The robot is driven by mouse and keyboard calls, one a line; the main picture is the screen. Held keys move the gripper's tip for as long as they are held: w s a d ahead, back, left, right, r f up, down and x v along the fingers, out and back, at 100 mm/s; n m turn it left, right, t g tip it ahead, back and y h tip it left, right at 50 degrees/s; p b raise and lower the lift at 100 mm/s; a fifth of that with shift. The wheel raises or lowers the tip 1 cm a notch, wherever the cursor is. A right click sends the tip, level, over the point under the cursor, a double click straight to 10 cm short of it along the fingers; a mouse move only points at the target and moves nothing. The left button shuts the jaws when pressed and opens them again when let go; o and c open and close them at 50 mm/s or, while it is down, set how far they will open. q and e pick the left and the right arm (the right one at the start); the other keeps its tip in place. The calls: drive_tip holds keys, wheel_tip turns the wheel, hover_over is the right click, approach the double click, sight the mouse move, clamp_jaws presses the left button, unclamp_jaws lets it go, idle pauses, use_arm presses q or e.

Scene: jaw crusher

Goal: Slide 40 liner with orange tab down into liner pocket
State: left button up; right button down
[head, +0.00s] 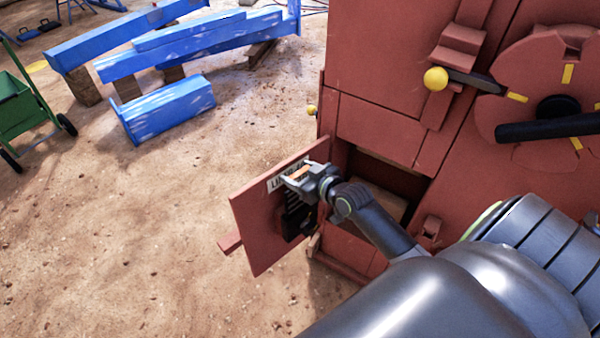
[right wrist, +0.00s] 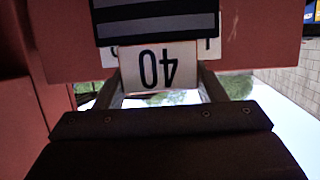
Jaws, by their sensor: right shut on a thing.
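In the head view my right gripper (head: 302,180) is at the face of the open red door panel, near its top edge. It is shut on the 40 liner, whose orange tab (head: 301,172) shows between the fingers. In the right wrist view the liner's white plate reads 40 upside down (right wrist: 158,68), between the fingers (right wrist: 160,85). A dark ribbed part (right wrist: 155,20) adjoins the plate. The black liner pocket (head: 296,225) is on the door below the gripper, partly hidden by it. I cannot tell how far the liner is inside it. My left gripper is not in view.
The red door panel (head: 258,225) stands open from the red crusher (head: 375,60), with a white label (head: 276,184) partly hidden. A dark opening (head: 385,175) is right of the gripper. Blue beams (head: 170,105) lie at the back left. The sandy ground left of the door is clear.

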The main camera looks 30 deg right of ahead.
sight(301, 202)
drive_tip(key=shift+f+b, duration=5.6)
drive_tip(key=shift+f, duration=0.45)
drive_tip(key=shift+c, duration=1.3)
unclamp_jaws()
drive_tip(key=shift+s+f, duration=0.1)
drive_tip(key=shift+f, duration=0.2)
drive_tip(key=p+v, duration=0.2)
drive_tip(key=v, duration=1.5)
drive_tip(key=shift+s+a+r, duration=0.15)
drive_tip(key=shift+r, duration=0.1)
